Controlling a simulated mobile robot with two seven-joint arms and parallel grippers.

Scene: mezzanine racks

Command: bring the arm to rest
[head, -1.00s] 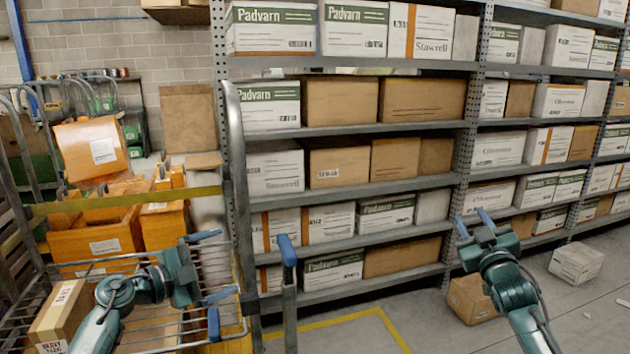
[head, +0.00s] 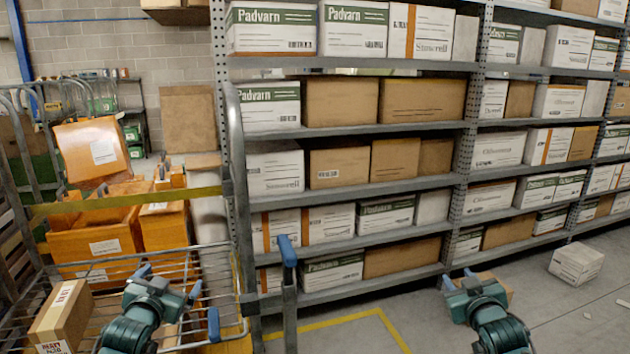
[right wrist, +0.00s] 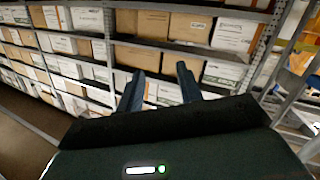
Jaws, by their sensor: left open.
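My left gripper (head: 169,280) is low at the left in the head view, in front of the wire cart, with its blue fingers spread and nothing between them. My right gripper (head: 459,278) is low at the right, in front of the lower rack, its blue fingers pointing towards the shelves. In the right wrist view the right gripper (right wrist: 160,88) shows two dark blue fingers apart with nothing between them. Rack boxes show beyond them.
A wire cart (head: 211,262) at the left holds a small brown carton (head: 62,315). Orange bins (head: 98,240) stand behind it. The rack (head: 350,208) is full of boxes. A brown carton (head: 488,280) is partly hidden behind my right gripper. A white box (head: 576,264) lies on the floor.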

